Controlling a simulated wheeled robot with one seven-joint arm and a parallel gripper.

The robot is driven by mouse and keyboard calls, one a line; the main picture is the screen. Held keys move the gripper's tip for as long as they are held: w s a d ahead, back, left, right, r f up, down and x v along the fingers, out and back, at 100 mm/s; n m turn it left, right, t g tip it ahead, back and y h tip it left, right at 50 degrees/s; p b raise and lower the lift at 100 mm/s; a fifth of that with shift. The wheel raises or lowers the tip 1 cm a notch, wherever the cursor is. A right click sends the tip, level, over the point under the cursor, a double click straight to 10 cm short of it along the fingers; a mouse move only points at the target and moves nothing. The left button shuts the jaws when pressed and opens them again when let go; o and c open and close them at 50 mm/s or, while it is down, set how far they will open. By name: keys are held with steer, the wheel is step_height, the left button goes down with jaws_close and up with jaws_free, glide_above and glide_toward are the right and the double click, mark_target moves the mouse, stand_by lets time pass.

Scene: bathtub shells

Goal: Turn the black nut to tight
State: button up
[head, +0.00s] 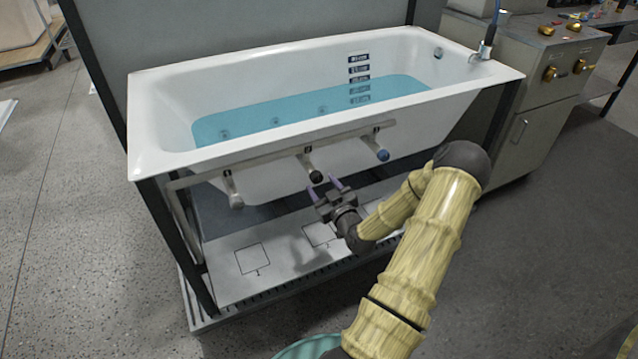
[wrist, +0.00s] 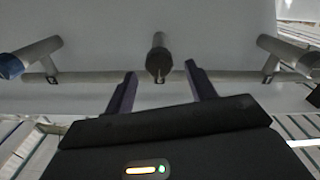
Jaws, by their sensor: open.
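The black nut (head: 316,176) is on the end of the middle stub of a grey pipe along the tub's front. In the wrist view the nut (wrist: 158,63) is at centre, its dark end facing me. My gripper (head: 320,182) is open, just below and in front of the nut in the head view. In the wrist view the purple fingertips (wrist: 161,70) are spread, one on each side of the nut in the picture. No contact shows. I cannot tell whether the nut is in depth between them. Nothing is held.
A blue nut (head: 382,155) and a pale grey nut (head: 236,201) are on the stubs either side. The grey pipe (head: 270,156) runs under the rim of the white bathtub (head: 160,125). A pale panel with marked squares (head: 232,284) lies below. Floor space lies left.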

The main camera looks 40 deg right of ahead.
mark_target(316, 178)
steer(key=shift+x, duration=1.4)
steer(key=c, duration=1)
steer(key=shift+o, duration=0.2)
